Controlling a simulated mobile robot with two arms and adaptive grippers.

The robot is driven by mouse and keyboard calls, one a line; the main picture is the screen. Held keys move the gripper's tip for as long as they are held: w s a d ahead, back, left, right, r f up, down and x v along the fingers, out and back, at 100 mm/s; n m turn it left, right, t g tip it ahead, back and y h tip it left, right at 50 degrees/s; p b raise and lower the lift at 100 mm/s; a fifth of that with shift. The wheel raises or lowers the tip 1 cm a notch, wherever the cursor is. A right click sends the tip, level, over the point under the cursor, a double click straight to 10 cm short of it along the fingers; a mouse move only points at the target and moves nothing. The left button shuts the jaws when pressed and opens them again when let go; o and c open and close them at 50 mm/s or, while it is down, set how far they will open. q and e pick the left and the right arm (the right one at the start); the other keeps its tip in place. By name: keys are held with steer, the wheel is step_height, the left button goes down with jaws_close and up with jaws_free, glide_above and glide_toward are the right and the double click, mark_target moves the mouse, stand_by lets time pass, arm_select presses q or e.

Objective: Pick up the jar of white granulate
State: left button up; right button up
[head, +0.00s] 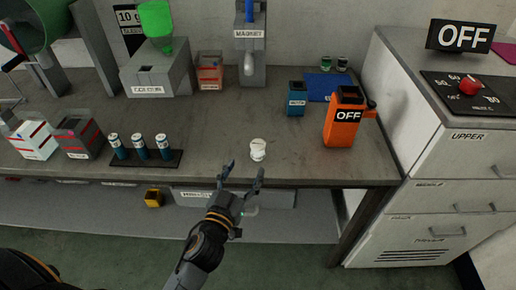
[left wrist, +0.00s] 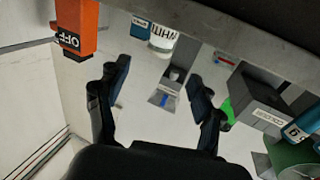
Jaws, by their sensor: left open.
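The small white jar (head: 258,150) stands upright on the workbench near its front edge, in the middle of the head view. In the left wrist view the jar (left wrist: 163,38) shows upside down at the top, with part of its dark lettering readable. My left gripper (head: 241,174) is open and empty, just in front of the bench edge and short of the jar. In the left wrist view the spread fingers of the gripper (left wrist: 160,76) frame a gap below the jar, without touching it. My right gripper is not in view.
An orange device marked OFF (head: 342,122) and a small blue container (head: 296,104) stand right of the jar. A rack with three vials (head: 146,157) lies left. The magnet stand (head: 251,60) is behind. The bench (head: 215,135) is clear around the jar.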

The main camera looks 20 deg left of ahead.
mark_target(255, 151)
arm_select(q)
steer(key=w, duration=0.4)
steer(key=shift+w+d, duration=0.1)
steer(key=shift+w, duration=0.25)
steer(key=w+p, duration=0.1)
steer(key=w, duration=0.4)
steer(key=shift+w+d, duration=0.1)
steer(key=shift+d, duration=0.1)
steer(key=c, duration=1.3)
